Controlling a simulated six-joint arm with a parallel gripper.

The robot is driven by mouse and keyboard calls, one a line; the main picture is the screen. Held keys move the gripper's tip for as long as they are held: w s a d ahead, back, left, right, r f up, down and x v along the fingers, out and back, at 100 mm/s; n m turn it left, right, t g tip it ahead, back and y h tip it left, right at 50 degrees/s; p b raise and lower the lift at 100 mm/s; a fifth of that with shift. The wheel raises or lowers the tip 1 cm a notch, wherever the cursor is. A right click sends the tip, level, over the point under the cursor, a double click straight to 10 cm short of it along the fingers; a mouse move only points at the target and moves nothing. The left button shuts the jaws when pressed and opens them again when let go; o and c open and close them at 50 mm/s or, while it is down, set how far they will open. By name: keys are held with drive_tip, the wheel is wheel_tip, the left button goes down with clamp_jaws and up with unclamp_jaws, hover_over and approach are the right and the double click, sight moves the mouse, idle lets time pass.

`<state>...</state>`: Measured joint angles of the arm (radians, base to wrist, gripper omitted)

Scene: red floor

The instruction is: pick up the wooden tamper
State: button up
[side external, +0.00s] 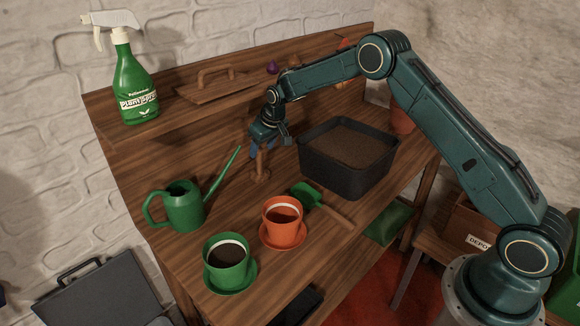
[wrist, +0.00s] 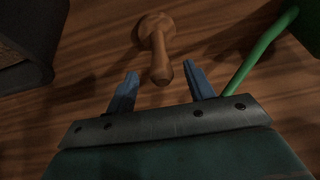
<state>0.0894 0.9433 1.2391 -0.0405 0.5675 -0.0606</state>
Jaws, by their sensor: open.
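The wooden tamper (side external: 262,172) stands on the brown bench, left of the black soil tray. In the wrist view the tamper (wrist: 154,32) shows its round foot on the wood and its handle pointing toward my gripper. My gripper (side external: 260,148) is directly above the tamper, pointing down. In the wrist view my gripper's (wrist: 160,72) two blue fingers are apart, and the end of the handle appears between their tips. I cannot tell whether either finger touches it.
A black soil tray (side external: 345,178) is close on the right. A green watering can (side external: 183,207) has its spout reaching near my gripper. A wooden board with a handle (side external: 215,91) lies behind.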

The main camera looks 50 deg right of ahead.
sight(259, 163)
drive_tip(key=shift+w, duration=0.25)
drive_tip(key=shift+w, duration=0.15)
drive_tip(key=shift+w, duration=0.15)
drive_tip(key=shift+x, duration=2.55)
clamp_jaws()
drive_tip(key=shift+r, duration=0.15)
